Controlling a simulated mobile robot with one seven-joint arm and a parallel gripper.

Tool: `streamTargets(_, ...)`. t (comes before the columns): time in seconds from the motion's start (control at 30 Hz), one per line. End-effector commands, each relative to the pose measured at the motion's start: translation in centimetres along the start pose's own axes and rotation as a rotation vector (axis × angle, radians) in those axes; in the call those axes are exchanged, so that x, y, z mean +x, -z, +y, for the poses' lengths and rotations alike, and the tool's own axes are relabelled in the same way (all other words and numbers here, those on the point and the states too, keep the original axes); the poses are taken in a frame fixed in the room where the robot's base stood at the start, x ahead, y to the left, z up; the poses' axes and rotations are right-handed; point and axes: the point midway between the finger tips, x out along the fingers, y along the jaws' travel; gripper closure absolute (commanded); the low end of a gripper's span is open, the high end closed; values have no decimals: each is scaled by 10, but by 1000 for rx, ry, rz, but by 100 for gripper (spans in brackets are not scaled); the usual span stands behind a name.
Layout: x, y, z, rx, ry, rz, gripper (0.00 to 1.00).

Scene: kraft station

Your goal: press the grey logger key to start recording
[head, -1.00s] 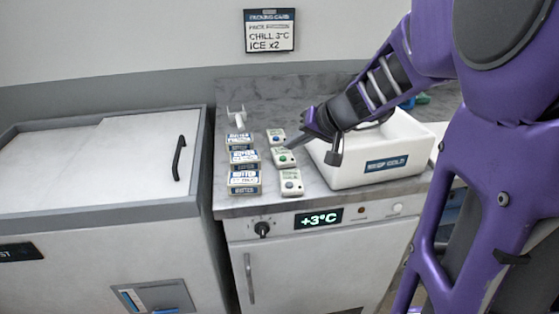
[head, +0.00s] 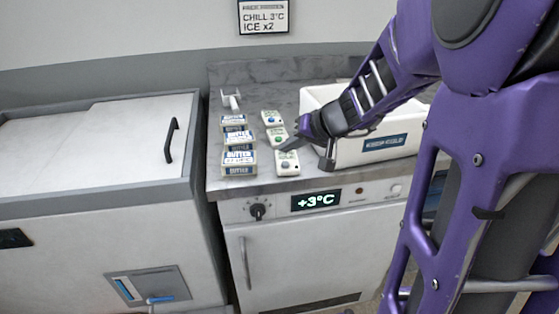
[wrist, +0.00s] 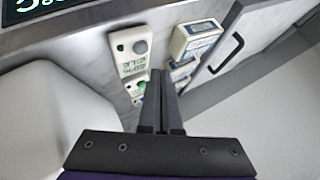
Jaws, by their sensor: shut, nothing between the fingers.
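Three small white loggers stand in a column on the grey counter. In the wrist view the fingertips (wrist: 162,73) point toward the near logger's lower right edge; contact is not visible.
Several butter packs (head: 238,163) stand in a column left of the loggers. A white bin (head: 375,150) stands close on the right, under my arm. A white holder (head: 231,98) is behind.

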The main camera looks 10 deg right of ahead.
Motion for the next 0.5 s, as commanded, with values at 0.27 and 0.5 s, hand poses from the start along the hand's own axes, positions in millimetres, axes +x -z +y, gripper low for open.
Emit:
streamTargets(0.27,12,-9,8,1,0,-1,100)
streamTargets(0.5,12,-8,8,0,0,-1,100)
